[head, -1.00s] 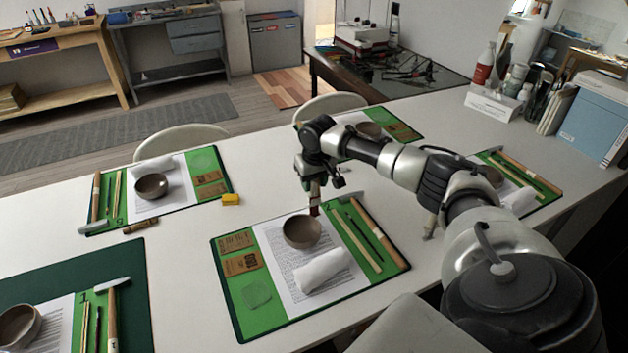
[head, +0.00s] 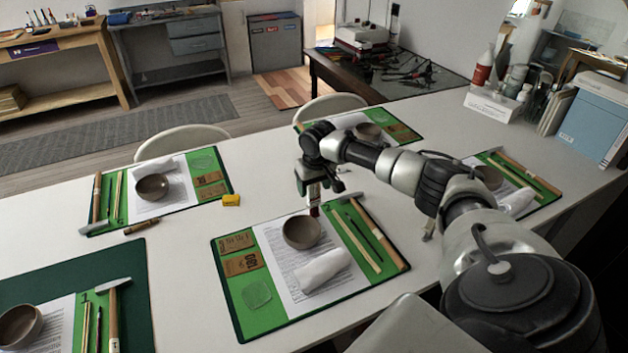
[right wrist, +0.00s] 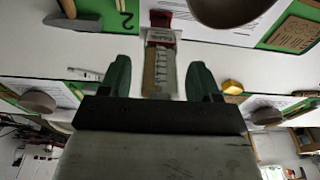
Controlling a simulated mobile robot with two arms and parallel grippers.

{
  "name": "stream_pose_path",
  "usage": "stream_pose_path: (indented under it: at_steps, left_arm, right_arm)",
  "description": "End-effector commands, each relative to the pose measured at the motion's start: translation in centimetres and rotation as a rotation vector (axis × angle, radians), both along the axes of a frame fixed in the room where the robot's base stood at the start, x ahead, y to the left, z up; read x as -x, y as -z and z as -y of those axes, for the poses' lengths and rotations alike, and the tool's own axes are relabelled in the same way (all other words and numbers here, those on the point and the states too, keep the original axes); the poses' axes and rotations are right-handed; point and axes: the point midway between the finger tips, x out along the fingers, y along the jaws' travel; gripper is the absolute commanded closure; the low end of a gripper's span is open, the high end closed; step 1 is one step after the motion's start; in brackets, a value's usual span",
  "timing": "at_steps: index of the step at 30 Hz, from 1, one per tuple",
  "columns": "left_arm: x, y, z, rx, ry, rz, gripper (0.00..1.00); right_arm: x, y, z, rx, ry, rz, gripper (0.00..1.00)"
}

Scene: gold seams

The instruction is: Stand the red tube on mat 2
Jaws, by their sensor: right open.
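The red tube (right wrist: 160,68) is between the jaws of my right gripper (right wrist: 160,82) in the right wrist view, clear-sided with a red far end. My right gripper (head: 313,188) is open, with a finger on each side of the tube. In the head view only the tube's red lower end (head: 314,211) shows clearly, below the fingers. It is at the far edge of mat 2 (head: 228,290), behind the bowl and near the printed 2. The tube looks about upright; whether its end rests fully on the mat I cannot tell. My left gripper is not in view.
On mat 2 are a brown bowl (head: 302,231), a white roll (head: 322,269), a hammer (head: 376,232) and thin tools. A yellow block (head: 231,200) and a brown stick (head: 142,228) lie on the white table. Other set mats surround it.

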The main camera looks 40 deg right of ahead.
Motion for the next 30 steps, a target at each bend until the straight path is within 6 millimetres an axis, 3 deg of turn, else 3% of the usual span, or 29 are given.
stream_pose_path:
  at_steps: [5,18,24,30]
  left_arm:
    - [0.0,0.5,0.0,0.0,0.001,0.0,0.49]
    - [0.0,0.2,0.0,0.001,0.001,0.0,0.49]
    - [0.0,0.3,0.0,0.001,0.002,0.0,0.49]
    - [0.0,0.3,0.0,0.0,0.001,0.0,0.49]
  right_arm:
    - [0.0,-1.2,0.0,0.002,-0.002,0.002,0.37]
    - [1.3,-10.6,-0.4,0.001,0.0,0.004,0.37]
    - [1.6,-12.7,-0.5,0.0,0.0,0.002,0.37]
    - [1.7,-13.1,-0.6,-0.001,0.0,0.0,0.37]
